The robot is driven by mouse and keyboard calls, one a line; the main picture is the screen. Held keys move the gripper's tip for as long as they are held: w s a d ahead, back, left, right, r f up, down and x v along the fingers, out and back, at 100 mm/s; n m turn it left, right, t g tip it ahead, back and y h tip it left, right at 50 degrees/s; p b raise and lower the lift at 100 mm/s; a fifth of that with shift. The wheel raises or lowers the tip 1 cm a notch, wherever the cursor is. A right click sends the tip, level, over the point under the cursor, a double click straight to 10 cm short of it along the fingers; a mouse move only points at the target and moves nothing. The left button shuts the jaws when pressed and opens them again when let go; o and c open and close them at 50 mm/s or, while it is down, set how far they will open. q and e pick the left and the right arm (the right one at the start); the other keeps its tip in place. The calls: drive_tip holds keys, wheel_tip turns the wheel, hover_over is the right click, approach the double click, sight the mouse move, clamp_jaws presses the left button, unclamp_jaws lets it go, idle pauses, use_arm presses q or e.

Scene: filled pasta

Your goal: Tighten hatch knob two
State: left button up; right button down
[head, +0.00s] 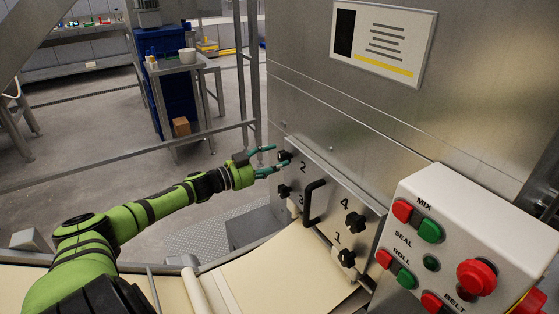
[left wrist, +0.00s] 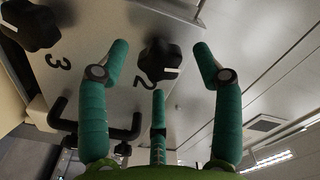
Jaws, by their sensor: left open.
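Hatch knob two (head: 286,155) is a small black lobed knob at the upper left of the metal hatch panel, beside the printed 2. In the left wrist view the same knob (left wrist: 160,59) sits between the spread teal fingertips. My left gripper (head: 275,160) is open in front of it. I cannot tell whether any finger touches the knob. Knob three (head: 284,191) is below it, and it shows at the upper left of the left wrist view (left wrist: 30,24). My right gripper is not in view.
A black handle (head: 313,202) stands out from the hatch, with knob four (head: 354,221) and knob one (head: 346,257) to its right. A control box (head: 470,220) with red and green buttons is at the right. A cream belt (head: 270,278) runs below the hatch.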

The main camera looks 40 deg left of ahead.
use_arm(q)
drive_tip(key=shift+x, duration=0.9)
drive_tip(key=c, duration=1.1)
drive_tip(key=shift+m, duration=0.9)
drive_tip(key=shift+c, duration=0.2)
drive_tip(key=o, duration=1.1)
drive_tip(key=shift+o, duration=0.2)
drive_tip(key=v, duration=1.2)
